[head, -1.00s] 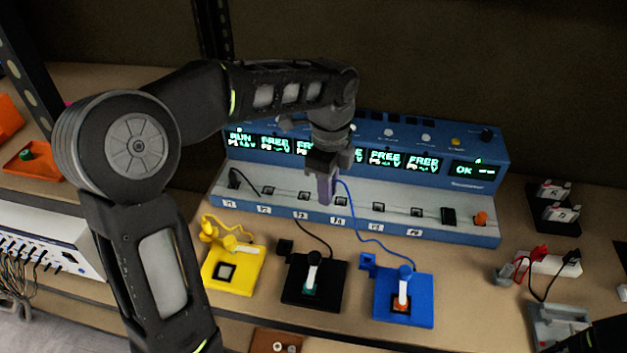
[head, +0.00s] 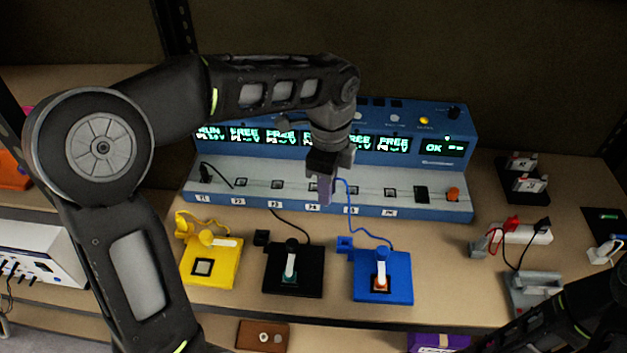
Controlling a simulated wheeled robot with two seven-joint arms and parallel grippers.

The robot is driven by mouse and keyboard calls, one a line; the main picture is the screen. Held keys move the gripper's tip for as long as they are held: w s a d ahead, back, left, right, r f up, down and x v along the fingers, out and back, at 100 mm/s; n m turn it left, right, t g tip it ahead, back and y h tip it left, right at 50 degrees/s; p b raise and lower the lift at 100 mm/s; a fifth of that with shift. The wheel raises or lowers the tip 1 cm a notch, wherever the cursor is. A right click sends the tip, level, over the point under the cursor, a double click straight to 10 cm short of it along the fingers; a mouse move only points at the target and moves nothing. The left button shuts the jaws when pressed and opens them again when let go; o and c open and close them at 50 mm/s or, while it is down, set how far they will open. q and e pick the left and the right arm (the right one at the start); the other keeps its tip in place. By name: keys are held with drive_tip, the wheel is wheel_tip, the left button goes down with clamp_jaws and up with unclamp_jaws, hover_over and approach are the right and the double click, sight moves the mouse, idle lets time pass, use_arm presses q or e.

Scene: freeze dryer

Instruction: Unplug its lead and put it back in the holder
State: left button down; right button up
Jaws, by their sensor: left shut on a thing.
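My left gripper (head: 324,188) points down in front of the blue power unit (head: 430,203), near the sockets marked P4 and P5. It is shut on the plug of the blue lead (head: 352,216); the fingers mostly hide the plug. I cannot tell whether the plug is in a socket or clear of it. The lead runs down to the blue station (head: 398,288), which has an upright white lever and an orange part. A small blue block, probably the lead's holder (head: 344,243), sits at the station's back left corner. My right arm enters at lower right; its gripper is out of view.
A black station (head: 308,285) and a yellow station (head: 222,275) stand left of the blue one. A black plug (head: 205,172) stands at P1. An orange knob (head: 453,194) is on the unit's right end. A white power strip (head: 525,234) lies at right.

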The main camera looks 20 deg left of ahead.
use_arm(q)
drive_tip(key=d, duration=0.5)
drive_tip(key=shift+s, duration=0.4)
drive_tip(key=shift+f, duration=0.1)
wheel_tip(320, 180, down, 3)
drive_tip(key=shift+f+b, duration=0.2)
drive_tip(key=shift+b, duration=0.8)
drive_tip(key=shift+p, duration=1.1)
